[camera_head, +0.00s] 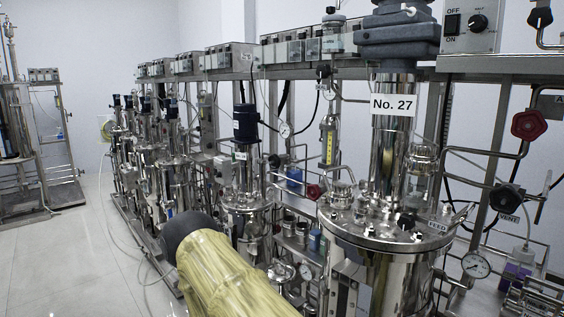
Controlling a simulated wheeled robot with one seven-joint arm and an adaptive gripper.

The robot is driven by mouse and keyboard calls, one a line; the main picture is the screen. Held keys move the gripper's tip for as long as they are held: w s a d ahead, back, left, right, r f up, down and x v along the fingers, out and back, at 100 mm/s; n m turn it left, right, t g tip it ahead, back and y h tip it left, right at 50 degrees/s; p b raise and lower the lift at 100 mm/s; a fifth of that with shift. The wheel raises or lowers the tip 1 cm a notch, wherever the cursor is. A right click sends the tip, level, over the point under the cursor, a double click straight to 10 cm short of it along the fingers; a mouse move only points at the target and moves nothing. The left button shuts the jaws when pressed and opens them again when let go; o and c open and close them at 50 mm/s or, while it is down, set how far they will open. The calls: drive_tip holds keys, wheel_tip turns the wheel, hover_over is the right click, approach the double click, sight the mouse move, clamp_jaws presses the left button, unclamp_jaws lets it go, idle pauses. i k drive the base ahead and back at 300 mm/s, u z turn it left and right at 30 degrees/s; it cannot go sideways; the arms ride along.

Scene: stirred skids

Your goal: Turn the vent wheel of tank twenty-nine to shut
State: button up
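The nearest tank (385,262) is a shiny steel vessel with a plate reading No. 27 (394,105) on its column. No plate reading 29 can be made out. A black handwheel (507,198) stands on the piping to the right, with a tag reading VENT (508,218) just below it. Which tank this wheel serves, and whether it is open or shut, I cannot tell. My gripper is not in view. My yellow-sleeved arm shows at the bottom centre.
A red handwheel (530,125) sits above the black one. A FEED tag (438,226) and a gauge (476,265) are near the tank lid. Smaller skids (150,160) run back to the left. The pale floor (70,265) at left is largely clear.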

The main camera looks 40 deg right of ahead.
sight(274, 157)
drive_tip(key=u, duration=0.6)
drive_tip(key=i, duration=2.15)
drive_tip(key=z, duration=2.25)
